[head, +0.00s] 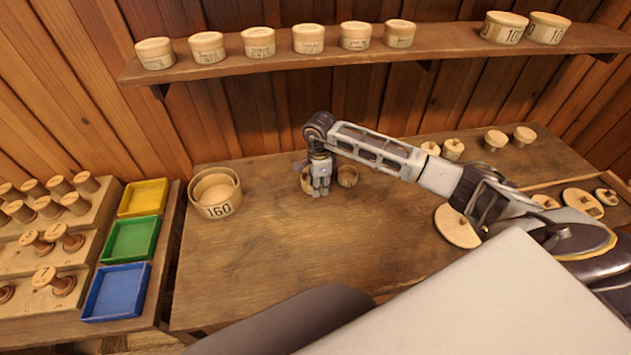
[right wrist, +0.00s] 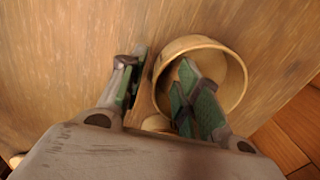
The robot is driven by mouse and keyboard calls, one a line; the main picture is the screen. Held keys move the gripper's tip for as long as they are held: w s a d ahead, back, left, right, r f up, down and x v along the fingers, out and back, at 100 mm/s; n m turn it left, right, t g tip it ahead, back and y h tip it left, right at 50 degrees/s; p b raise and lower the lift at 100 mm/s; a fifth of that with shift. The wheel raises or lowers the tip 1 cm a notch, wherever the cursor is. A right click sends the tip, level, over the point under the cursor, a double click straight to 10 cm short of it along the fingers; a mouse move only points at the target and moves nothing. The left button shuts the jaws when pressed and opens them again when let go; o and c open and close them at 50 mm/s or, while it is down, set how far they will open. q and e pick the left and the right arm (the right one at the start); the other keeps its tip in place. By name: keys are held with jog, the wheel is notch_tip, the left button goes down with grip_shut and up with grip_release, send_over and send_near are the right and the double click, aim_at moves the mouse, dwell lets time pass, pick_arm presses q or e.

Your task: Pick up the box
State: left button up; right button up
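A round open wooden box (right wrist: 240,75) is under my right gripper (right wrist: 160,78) in the right wrist view. One side of the gripper is outside the box wall; the other side overlaps the box opening. The fingers are apart, with the near wall of the box between them. I cannot tell whether they touch it. In the head view, my right gripper (head: 320,190) points down in front of this box (head: 305,181) and hides most of it. A small round box (head: 348,176) stands just right of it. My left gripper is not in view.
Yellow (head: 144,198), green (head: 130,239) and blue (head: 117,292) trays and a spool rack (head: 60,235) are further left. A shelf (head: 380,56) with round boxes runs above. The table's front middle is clear.

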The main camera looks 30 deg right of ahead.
jog(key=shift+f, duration=0.2)
dwell(0.3)
grip_shut()
notch_tip(320, 180, up, 10)
jog(key=b, duration=0.1)
jog(key=shift+b, duration=0.3)
dwell(0.6)
jog(key=shift+s, duration=0.1)
dwell(0.5)
